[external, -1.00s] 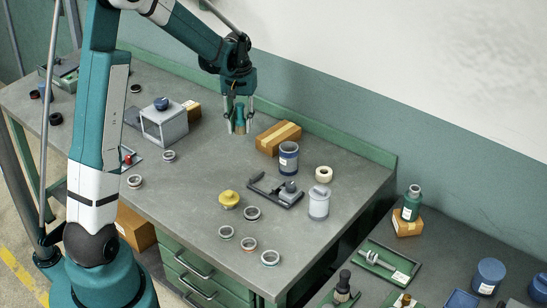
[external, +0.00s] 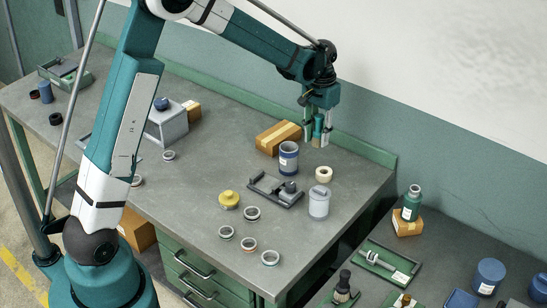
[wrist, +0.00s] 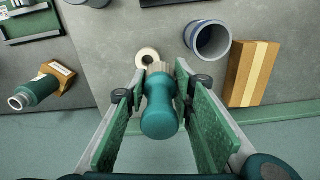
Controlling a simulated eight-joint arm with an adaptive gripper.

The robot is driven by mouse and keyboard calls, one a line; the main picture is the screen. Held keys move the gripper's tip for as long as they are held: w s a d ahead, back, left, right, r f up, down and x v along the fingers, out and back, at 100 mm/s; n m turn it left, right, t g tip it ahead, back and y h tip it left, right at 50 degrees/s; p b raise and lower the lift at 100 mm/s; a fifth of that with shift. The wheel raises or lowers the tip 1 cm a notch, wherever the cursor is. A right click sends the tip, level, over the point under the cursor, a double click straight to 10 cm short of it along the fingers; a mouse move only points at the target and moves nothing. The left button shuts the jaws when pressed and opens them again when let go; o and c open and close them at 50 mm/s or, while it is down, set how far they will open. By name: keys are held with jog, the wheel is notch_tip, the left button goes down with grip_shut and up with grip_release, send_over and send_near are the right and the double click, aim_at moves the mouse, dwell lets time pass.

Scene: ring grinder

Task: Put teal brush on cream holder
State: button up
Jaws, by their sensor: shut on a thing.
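The teal brush (external: 317,126) is held in my gripper (external: 317,138), above the back of the bench near its right corner. In the wrist view the brush (wrist: 160,115) has a rounded teal handle toward the camera and pale bristles at the far end. It sits between the two green finger pads of my gripper (wrist: 159,84). A short cream ring (external: 323,174), which looks like the cream holder, stands on the bench just in front of the gripper.
A cardboard box (external: 277,138) and a dark blue cup (external: 288,161) stand left of the cream ring. A grey canister (external: 319,202) is in front of it, and a black fixture (external: 274,190) lies left. A teal bottle (external: 411,203) stands on a block beyond the right edge.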

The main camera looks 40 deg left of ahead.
jog(key=shift+w+d+m, duration=0.2)
jog(key=shift+d+m, duration=0.1)
jog(key=shift+d, duration=1.15)
send_over(324, 171)
jog(key=shift+f, duration=3.1)
jog(key=shift+f, duration=1.9)
jog(key=shift+f, duration=0.2)
jog(key=o, duration=1)
jog(key=shift+r, duration=0.1)
jog(key=shift+r, duration=0.1)
